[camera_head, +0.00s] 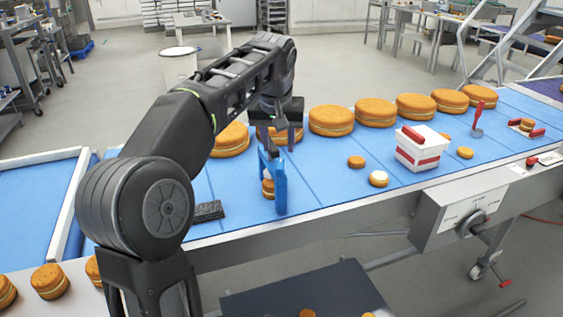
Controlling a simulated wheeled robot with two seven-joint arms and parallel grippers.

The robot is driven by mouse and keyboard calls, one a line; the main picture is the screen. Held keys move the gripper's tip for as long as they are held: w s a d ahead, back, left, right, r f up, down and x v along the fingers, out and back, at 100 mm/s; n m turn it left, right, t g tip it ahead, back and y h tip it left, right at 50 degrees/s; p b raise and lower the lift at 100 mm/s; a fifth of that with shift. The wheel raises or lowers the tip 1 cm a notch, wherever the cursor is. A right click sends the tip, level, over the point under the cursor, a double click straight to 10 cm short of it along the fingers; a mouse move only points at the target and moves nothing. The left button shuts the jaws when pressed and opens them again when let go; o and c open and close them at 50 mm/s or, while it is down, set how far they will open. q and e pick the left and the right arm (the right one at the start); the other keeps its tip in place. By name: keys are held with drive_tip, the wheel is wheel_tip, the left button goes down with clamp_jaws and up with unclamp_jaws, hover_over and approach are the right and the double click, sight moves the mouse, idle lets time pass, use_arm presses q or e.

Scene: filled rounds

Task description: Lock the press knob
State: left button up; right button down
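A dark rotary knob (470,222) sits on a grey control box (463,206) with pale label plates, on the front side of the conveyor at the right. Whether this is the press knob I cannot tell for sure. My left gripper (277,143) points down over the blue belt, far to the left of the knob and apart from it. An upright blue plate (280,187) is right below its fingers; whether they grip it I cannot tell. My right gripper is not in view.
Large round cakes (331,121) line the back of the blue belt (337,181). A white and red box (418,149), small rounds (356,161) and a red-handled tool (478,118) stand on it. A dark block (208,211) lies near the front edge. A dark tray (300,289) is below.

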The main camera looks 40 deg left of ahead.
sight(280, 164)
use_arm(q)
drive_tip(key=shift+f, duration=0.1)
drive_tip(key=x, duration=0.7)
drive_tip(key=shift+w+f, duration=0.1)
drive_tip(key=shift+f, duration=0.2)
clamp_jaws()
idle(0.3)
